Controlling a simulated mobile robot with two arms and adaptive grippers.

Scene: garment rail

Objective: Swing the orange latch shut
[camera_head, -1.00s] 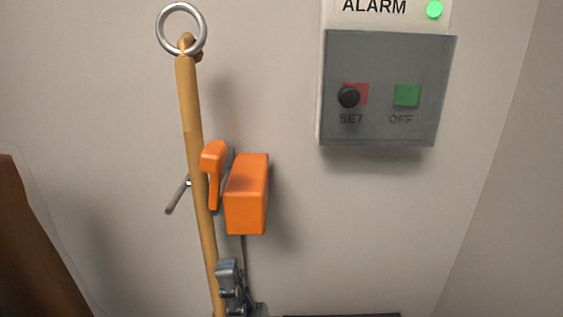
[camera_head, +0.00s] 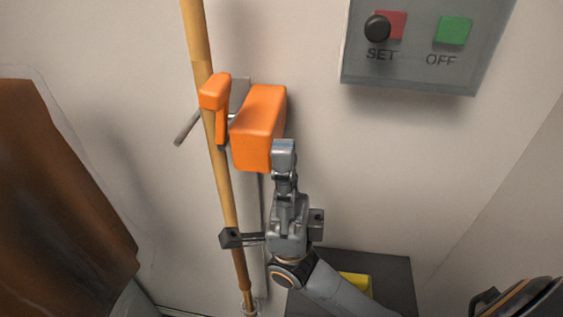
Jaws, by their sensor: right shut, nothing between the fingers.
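The orange latch on the wall shows two parts: a slim lever (camera_head: 215,94) at the left and a larger block (camera_head: 259,127) just right of it. A gap shows between them, with a grey metal plate behind. The lever overlaps the wooden pole (camera_head: 224,183) in the picture. My right gripper (camera_head: 284,152) is shut and empty, pointing up, with its tip at the block's lower right edge in the picture. I cannot tell whether they touch. My left gripper is not in view.
A dark bracket (camera_head: 231,238) sits at the pole, left of my right wrist. The alarm box (camera_head: 408,75) is at the upper right. A brown garment (camera_head: 60,190) hangs at the left. A dark surface with a yellow item (camera_head: 355,284) lies below.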

